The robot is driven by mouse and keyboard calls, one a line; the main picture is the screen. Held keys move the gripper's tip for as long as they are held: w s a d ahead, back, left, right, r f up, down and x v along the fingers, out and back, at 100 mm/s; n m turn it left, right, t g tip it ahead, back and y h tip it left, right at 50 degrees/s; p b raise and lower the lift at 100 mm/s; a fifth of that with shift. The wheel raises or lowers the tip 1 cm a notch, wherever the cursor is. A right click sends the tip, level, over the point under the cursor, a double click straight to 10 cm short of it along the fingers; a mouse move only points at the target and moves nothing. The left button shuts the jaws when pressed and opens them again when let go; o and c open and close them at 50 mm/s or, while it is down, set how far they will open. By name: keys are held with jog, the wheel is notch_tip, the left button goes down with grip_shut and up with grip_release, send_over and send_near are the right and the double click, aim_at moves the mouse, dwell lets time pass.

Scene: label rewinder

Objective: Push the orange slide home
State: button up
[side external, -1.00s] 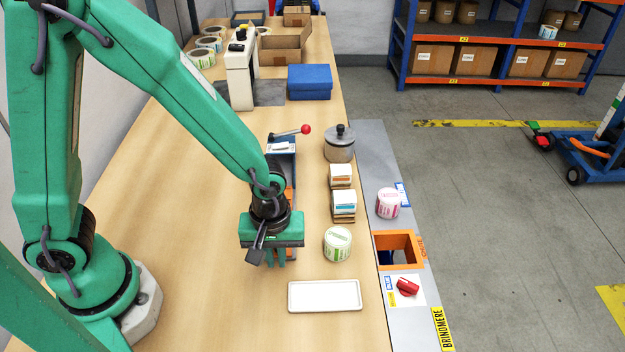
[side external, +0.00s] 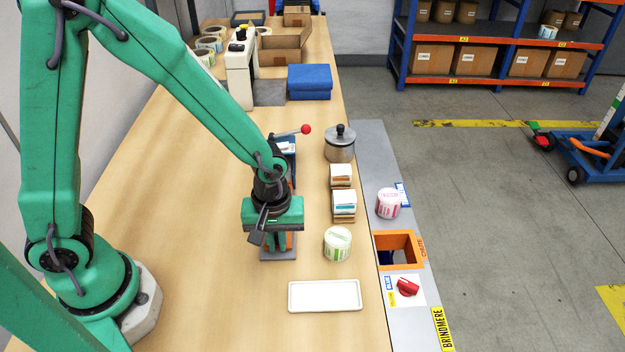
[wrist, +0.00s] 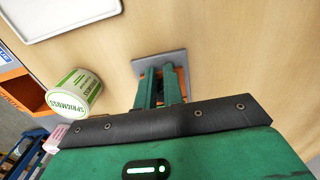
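The orange slide (side external: 290,241) is mostly hidden by my gripper (side external: 277,246) in the side view. In the wrist view, a piece of orange (wrist: 181,76) shows beside and behind the green fingers, above a grey plate (wrist: 146,66). My gripper (wrist: 159,72) points down at this plate, its two fingers close together with a narrow gap. Whether they touch the slide or hold anything is hidden. Behind my wrist, a blue fixture (side external: 289,149) carries a lever with a red knob (side external: 306,129).
Right of my gripper stand a green-labelled roll (side external: 338,244) and stacked label boxes (side external: 343,203). A white tray (side external: 325,295) lies nearer the camera. A steel pot (side external: 340,145) stands beyond the boxes. An orange-framed chute (side external: 418,250) is at the right edge. The table left is clear.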

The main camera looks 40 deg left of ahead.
jog(key=shift+w+a, duration=4.35)
jog(key=shift+a, duration=0.05)
jog(key=shift+s+d, duration=0.7)
jog(key=shift+d, duration=0.05)
jog(key=shift+r, duration=0.1)
jog(key=shift+r, duration=3.4)
jog(key=shift+r, duration=0.15)
